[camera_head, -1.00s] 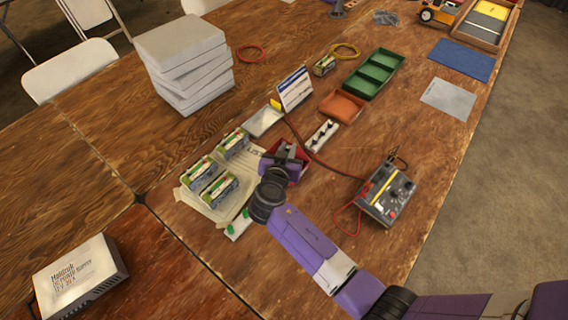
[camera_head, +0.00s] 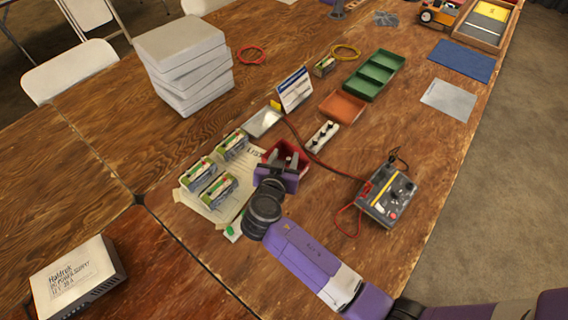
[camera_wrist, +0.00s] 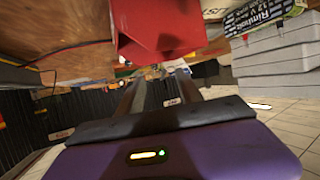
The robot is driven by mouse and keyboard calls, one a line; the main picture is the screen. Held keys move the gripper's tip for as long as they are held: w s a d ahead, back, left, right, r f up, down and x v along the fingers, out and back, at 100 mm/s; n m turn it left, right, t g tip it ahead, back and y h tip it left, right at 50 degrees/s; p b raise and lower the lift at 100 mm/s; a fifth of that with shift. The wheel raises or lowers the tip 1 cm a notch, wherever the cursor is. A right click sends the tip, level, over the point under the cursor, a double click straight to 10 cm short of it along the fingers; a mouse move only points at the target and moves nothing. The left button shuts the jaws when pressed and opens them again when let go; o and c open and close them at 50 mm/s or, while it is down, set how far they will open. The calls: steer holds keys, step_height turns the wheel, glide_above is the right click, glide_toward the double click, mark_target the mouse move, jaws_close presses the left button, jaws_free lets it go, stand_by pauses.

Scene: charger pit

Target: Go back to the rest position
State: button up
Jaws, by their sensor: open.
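My gripper (camera_head: 283,166) is at the end of my purple arm, low over the table beside the red bin (camera_head: 300,158). In the wrist view its two fingers (camera_wrist: 158,95) stand apart with nothing seen between them. The red bin (camera_wrist: 165,25) fills the top middle of the wrist view, close past the fingers. In the head view my gripper hides part of the bin. I cannot tell whether the gripper touches it.
Several battery packs (camera_head: 218,190) stand on a paper sheet left of my gripper. A grey meter box (camera_head: 388,196) with a red lead is to the right. A switch strip (camera_head: 322,136), an orange tray (camera_head: 343,107) and a green tray (camera_head: 374,74) lie beyond.

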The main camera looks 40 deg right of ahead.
steer(key=v, duration=0.3)
steer(key=shift+s+a+r, duration=0.1)
steer(key=shift+a, duration=0.1)
stand_by(0.3)
